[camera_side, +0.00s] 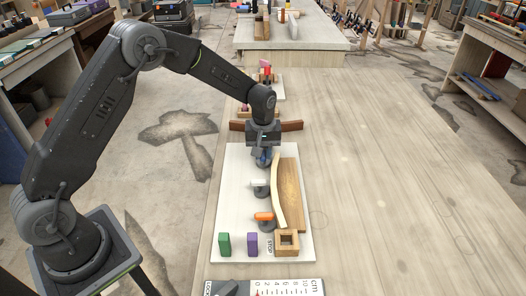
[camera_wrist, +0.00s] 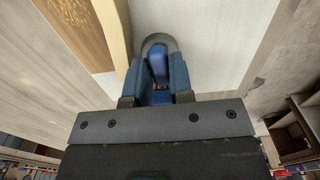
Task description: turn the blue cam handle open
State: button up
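The blue cam handle (camera_wrist: 158,62) sits on a round grey base and shows between my fingers in the wrist view. In the side view the blue handle (camera_side: 263,158) is at the far end of the white board, directly below my gripper (camera_side: 263,147). My gripper's two blue fingers (camera_wrist: 156,80) stand on either side of the handle, very near it. I cannot tell whether they touch it. The curved pale strip (camera_side: 278,192) lies beside the brown wooden block (camera_side: 290,190), right of the handles.
A white-topped handle (camera_side: 259,184) and an orange-topped handle (camera_side: 264,216) stand nearer along the strip. Green (camera_side: 224,244) and purple (camera_side: 252,244) blocks and a square wooden box (camera_side: 287,243) are at the board's near end. The table to the right is clear.

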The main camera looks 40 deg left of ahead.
jog(key=shift+o, duration=0.6)
notch_tip(320, 180, up, 14)
dwell(0.4)
jog(key=s+d+r+m+t, duration=0.1)
jog(key=s+r+m, duration=0.1)
jog(key=s+r, duration=0.35)
jog(key=s+r+m+t, duration=0.2)
jog(key=s, duration=0.7)
jog(key=s+d+r+m+t, duration=0.1)
jog(key=s+r+m, duration=0.1)
jog(key=s+r, duration=0.35)
jog(key=s+f+m+t, duration=0.1)
jog(key=s+f+m, duration=0.2)
jog(key=s, duration=0.7)
jog(key=shift+f+t, duration=0.3)
jog(key=shift+f, duration=0.1)
